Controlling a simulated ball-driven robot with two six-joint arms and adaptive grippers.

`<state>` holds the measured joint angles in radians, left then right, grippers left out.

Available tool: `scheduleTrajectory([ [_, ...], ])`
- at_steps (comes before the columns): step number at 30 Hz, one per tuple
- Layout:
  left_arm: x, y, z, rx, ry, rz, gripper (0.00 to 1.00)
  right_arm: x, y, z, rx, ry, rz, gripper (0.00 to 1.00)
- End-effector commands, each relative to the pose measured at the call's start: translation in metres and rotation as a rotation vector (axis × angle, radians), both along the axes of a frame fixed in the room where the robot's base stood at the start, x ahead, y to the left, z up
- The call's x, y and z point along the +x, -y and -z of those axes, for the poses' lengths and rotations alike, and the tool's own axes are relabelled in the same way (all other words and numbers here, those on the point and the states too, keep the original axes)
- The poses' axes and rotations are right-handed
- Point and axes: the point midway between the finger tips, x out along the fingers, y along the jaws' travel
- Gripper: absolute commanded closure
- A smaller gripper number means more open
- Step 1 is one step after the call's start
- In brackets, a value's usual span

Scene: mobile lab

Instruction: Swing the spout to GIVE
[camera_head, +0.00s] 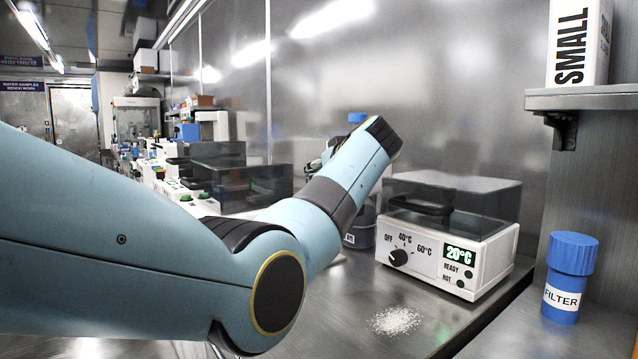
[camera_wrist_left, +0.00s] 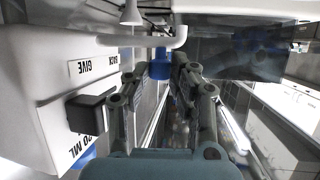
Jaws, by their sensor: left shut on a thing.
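In the left wrist view, a white dispenser body (camera_wrist_left: 35,110) fills the left side. It carries upside-down labels reading GIVE (camera_wrist_left: 86,67) and BACK (camera_wrist_left: 114,59). A white bent spout (camera_wrist_left: 172,40) runs out from beside it, with a blue piece (camera_wrist_left: 160,70) below its bend. My left gripper (camera_wrist_left: 160,78) is shut on the spout at this blue piece. In the head view, its fingers (camera_head: 314,167) are mostly hidden behind my forearm. I cannot tell exactly which label the spout points at. My right gripper is out of view.
A heater box (camera_head: 455,245) with a clear lid reads 20°C on the bench. White grains (camera_head: 396,320) lie in front of it. A blue FILTER cartridge (camera_head: 568,280) stands at right, below a shelf (camera_head: 580,98). A dark blue container (camera_head: 360,232) is partly hidden behind my arm.

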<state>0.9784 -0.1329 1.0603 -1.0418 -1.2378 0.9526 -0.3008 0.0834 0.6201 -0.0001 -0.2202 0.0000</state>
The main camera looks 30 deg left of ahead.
Motion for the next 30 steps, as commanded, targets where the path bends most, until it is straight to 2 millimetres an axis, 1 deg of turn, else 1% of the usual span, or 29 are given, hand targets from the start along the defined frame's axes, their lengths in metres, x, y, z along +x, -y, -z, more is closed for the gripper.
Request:
scheduleTrajectory([
  [11, 0.0, 0.001, 0.0, -0.002, -0.001, -0.002, 1.0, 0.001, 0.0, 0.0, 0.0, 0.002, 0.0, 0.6],
  [12, 0.0, 0.001, 0.0, -0.002, -0.001, -0.002, 0.75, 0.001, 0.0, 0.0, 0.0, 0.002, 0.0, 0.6],
  [14, 0.0, 0.001, 0.0, -0.002, -0.001, -0.002, 0.68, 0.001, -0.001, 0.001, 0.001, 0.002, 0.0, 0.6],
  [23, -0.002, 0.003, -0.001, -0.002, -0.001, -0.001, 0.68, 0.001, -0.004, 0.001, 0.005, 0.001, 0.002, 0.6],
  [26, -0.008, 0.012, -0.005, -0.002, -0.001, -0.001, 0.68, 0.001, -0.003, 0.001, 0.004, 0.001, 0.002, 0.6],
  [30, -0.022, 0.032, -0.014, -0.004, 0.0, 0.0, 0.68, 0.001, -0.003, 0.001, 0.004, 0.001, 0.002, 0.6],
])
